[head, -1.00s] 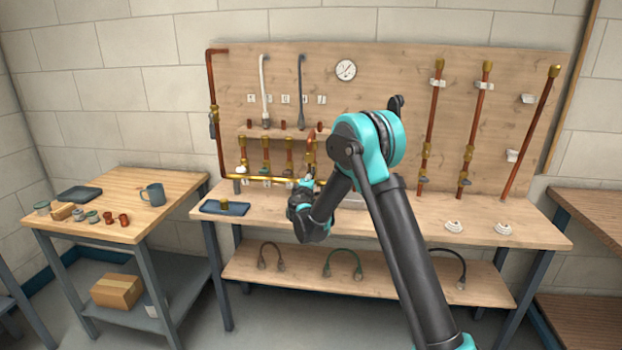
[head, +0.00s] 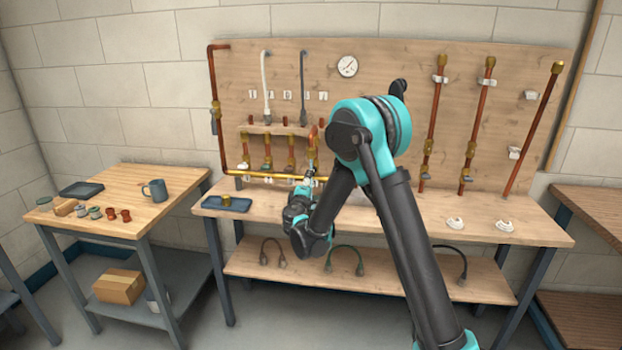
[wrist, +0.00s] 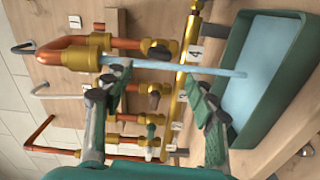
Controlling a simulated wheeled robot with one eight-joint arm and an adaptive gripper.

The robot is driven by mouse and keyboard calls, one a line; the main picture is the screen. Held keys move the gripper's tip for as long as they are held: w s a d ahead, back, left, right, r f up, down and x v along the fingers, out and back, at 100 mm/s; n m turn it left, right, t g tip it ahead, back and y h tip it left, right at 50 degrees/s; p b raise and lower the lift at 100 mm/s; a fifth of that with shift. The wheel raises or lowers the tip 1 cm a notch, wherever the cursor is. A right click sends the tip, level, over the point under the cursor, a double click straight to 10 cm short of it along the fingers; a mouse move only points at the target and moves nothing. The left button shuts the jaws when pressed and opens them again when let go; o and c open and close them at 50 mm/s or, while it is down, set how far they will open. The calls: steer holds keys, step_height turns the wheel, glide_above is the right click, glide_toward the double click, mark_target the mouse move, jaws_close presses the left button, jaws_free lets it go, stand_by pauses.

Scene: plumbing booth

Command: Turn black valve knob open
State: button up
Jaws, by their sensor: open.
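In the wrist view, which is turned sideways, my gripper (wrist: 158,86) is open, with its padded fingers apart in front of the valve row. The black valve knob (wrist: 161,53) is on the branch by the number 4 label, just beyond the fingertips and not gripped. A brown knob (wrist: 155,97) shows between the fingers, and a green knob (wrist: 150,131) is further along. A pale blue stream (wrist: 175,67) runs from the copper spout (wrist: 70,52) to the green basin (wrist: 236,105). In the head view my gripper (head: 308,187) is small and partly hidden at the manifold.
A brass manifold pipe (head: 270,177) runs along the pipe board (head: 390,75). A blue tray (head: 226,204) lies on the bench to the left. White fittings (head: 504,226) lie on the right. A side table (head: 160,178) holds a mug and small parts.

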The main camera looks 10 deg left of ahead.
steer(key=s, duration=0.3)
steer(key=shift+s, duration=0.2)
